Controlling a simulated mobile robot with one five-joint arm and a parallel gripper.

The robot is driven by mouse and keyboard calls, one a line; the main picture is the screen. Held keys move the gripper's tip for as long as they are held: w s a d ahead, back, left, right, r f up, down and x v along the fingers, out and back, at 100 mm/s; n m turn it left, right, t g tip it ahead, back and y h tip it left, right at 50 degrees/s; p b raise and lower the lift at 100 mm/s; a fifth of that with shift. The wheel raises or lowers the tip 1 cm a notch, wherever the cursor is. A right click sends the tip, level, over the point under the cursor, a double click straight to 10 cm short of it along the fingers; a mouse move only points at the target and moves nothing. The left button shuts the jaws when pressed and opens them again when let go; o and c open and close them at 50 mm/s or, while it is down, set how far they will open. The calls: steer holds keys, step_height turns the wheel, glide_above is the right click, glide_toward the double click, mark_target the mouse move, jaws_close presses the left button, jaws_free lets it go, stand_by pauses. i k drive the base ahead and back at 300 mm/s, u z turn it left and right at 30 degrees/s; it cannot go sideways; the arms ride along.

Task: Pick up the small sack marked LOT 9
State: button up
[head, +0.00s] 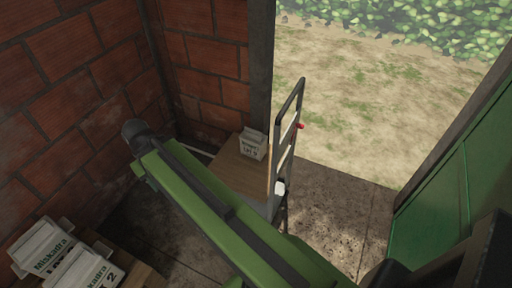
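A small pale sack (253,144) stands upright on a brown box-like surface (228,170) near the doorway, in the middle of the head view. Dark print shows on its front; it seems to include LOT, but the number is too small to read surely. My green arm (215,205) crosses the lower middle of the view, in front of and below that surface. I cannot make out my gripper's fingers in this view.
Two larger pale sacks lie at lower left; the front one (85,268) reads Miskadra and LOT 2. A grey hand truck (287,140) stands just right of the small sack. Brick walls (60,90) close the left; a green door (440,210) stands right. Open ground (340,90) lies outside.

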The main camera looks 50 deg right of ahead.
mark_target(253, 143)
steer(key=z, duration=0.05)
steer(key=i, duration=0.9)
steer(key=u, duration=0.1)
